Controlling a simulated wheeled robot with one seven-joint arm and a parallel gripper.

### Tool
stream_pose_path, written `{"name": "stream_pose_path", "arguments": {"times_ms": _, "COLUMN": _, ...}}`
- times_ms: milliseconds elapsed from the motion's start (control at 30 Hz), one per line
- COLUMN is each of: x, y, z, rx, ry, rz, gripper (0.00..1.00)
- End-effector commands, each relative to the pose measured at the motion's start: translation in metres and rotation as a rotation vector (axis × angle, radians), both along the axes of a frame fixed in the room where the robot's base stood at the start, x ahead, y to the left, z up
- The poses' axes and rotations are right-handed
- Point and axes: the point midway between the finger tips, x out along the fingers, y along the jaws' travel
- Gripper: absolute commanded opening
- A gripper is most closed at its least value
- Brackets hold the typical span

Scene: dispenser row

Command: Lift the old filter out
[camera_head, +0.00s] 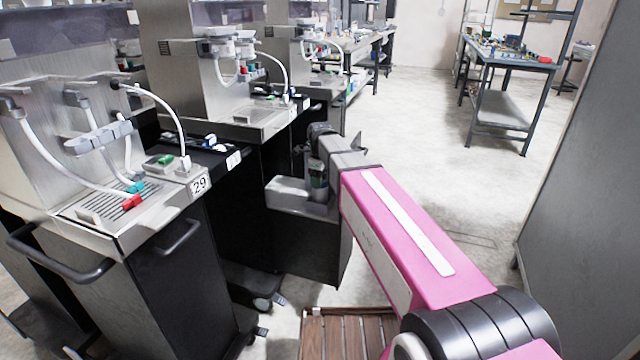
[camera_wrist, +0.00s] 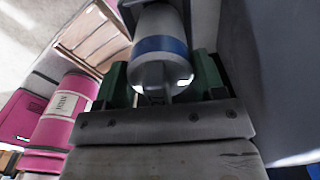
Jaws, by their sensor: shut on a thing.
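The old filter is a pale grey cylinder (camera_wrist: 160,24) with a blue band, in the wrist view. My gripper (camera_wrist: 162,78) has green fingers on either side of it and is shut on it. In the head view my gripper (camera_head: 318,178) points down at a grey-topped dark housing (camera_head: 285,192) in the middle, and the filter there is small and mostly hidden by the fingers. I cannot tell whether the filter's far end is still inside the housing or clear of it.
A dispenser with white hoses and the label 29 (camera_head: 199,186) stands at the left on a dark cabinet (camera_head: 175,280). More dispensers line up behind. A slatted wooden pallet (camera_head: 345,335) lies on the floor. A grey panel (camera_head: 590,200) stands at the right; the floor between is open.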

Motion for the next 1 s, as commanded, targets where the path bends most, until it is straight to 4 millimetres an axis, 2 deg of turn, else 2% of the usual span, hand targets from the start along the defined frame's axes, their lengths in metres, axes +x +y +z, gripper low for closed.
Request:
{"name": "stream_pose_path", "arguments": {"times_ms": 167, "x": 0.000, "y": 0.000, "z": 0.011, "rx": 0.001, "ry": -0.001, "rz": 0.000, "gripper": 0.32}}
{"name": "stream_pose_path", "arguments": {"times_ms": 367, "x": 0.000, "y": 0.000, "z": 0.036, "rx": 0.000, "ry": -0.002, "rz": 0.000, "gripper": 0.32}}
{"name": "stream_pose_path", "arguments": {"times_ms": 1000, "x": 0.001, "y": 0.000, "z": 0.154, "rx": 0.000, "ry": -0.002, "rz": 0.000, "gripper": 0.32}}
